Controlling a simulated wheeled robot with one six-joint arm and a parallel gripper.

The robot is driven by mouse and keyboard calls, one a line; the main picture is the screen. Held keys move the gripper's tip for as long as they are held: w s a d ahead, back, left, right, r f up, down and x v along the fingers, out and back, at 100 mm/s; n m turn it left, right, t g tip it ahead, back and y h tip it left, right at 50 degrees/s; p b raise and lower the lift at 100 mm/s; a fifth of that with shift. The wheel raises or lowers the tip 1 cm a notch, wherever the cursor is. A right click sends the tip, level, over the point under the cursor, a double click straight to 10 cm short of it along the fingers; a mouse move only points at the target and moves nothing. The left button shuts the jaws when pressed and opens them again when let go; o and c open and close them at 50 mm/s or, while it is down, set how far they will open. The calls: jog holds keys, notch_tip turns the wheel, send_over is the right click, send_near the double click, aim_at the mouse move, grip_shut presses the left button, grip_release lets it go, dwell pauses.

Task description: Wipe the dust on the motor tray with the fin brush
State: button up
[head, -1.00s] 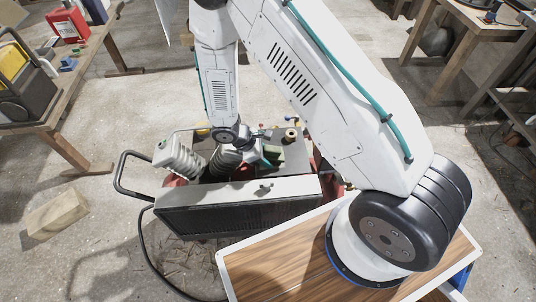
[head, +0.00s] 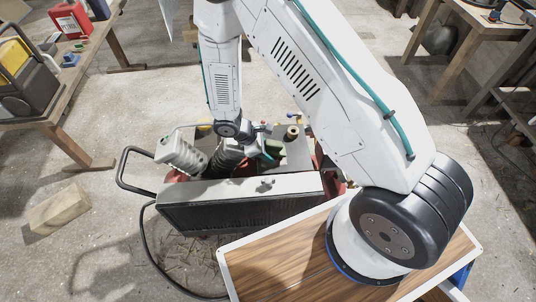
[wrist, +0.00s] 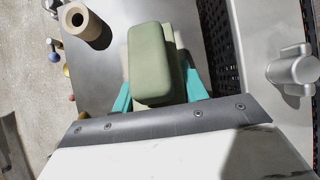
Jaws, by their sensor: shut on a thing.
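The fin brush, a green block (wrist: 151,62), is between the teal fingers of my gripper (wrist: 158,95). In the head view, the brush (head: 275,151) shows just right of the gripper (head: 264,153), low over the motor tray. The motor tray is a flat grey surface (wrist: 98,82) on top of the machine, behind the radiator. It also shows in the head view (head: 296,160). The brush's underside is hidden, so I cannot tell whether it touches the tray. I cannot make out dust on the tray.
A tan roll (wrist: 82,22) stands on the tray near the brush. A silver fitting (wrist: 292,69) is at the right. The radiator (head: 240,200) and a ribbed grey part (head: 180,155) flank the gripper. A wooden block (head: 60,207) lies on the floor.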

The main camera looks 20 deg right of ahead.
jog(key=shift+w, duration=0.3)
jog(key=shift+s+a+r, duration=0.15)
jog(key=shift+s+a, duration=0.1)
jog(key=shift+s, duration=0.55)
jog(key=shift+s+a+r, duration=0.1)
jog(key=shift+s+a, duration=0.1)
jog(key=shift+s, duration=0.55)
notch_tip(320, 180, up, 6)
